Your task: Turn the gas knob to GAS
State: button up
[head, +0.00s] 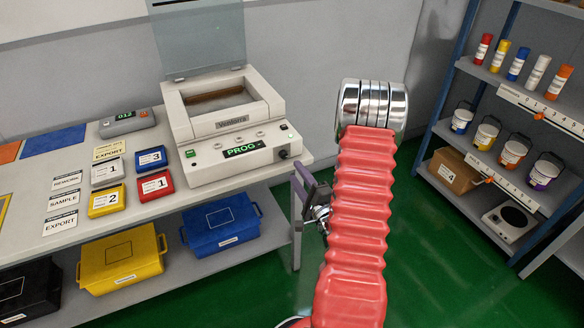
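The cream machine (226,125) stands on the bench, its tinted lid (197,38) raised. Its sloped front has a green-lit PROG display (241,150). A small black knob (283,154) sits right of the display; its markings and pointing direction are too small to read, and I see no legible GAS label. My gripper (303,188) is right of and below the knob, near the bench's right end, apart from the machine. It is partly hidden behind my red arm, and its opening does not show clearly.
Yellow (107,200), red (155,186), blue (150,158) and grey (107,172) labelled boxes lie left of the machine. A grey device (127,122) stands behind them. Yellow (122,258) and blue (222,224) bins sit below. Shelving (470,75) stands right, with green floor (425,255) between.

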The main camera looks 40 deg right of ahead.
jog(key=v, duration=0.6)
jog(key=shift+s, duration=0.35)
dwell(0.3)
jog(key=s+f+n+g+y, duration=0.1)
jog(key=s+f+n+g, duration=0.35)
jog(key=f, duration=0.35)
jog(key=s+f+n+g+y, duration=0.1)
jog(key=s+f+n+g, duration=0.25)
jog(key=f+g, duration=0.3)
jog(key=s+a+r+n+y, duration=0.1)
jog(key=a+r+n, duration=0.7)
jog(key=a+r, duration=0.8)
jog(key=s+a+r+n+g+y, duration=0.1)
jog(key=a+r+n, duration=0.7)
jog(key=a+r, duration=0.9)
notch_tip(320, 180, up, 2)
jog(key=shift+s+r+y, duration=0.2)
jog(key=shift+s+y, duration=0.15)
jog(key=shift+y, duration=0.35)
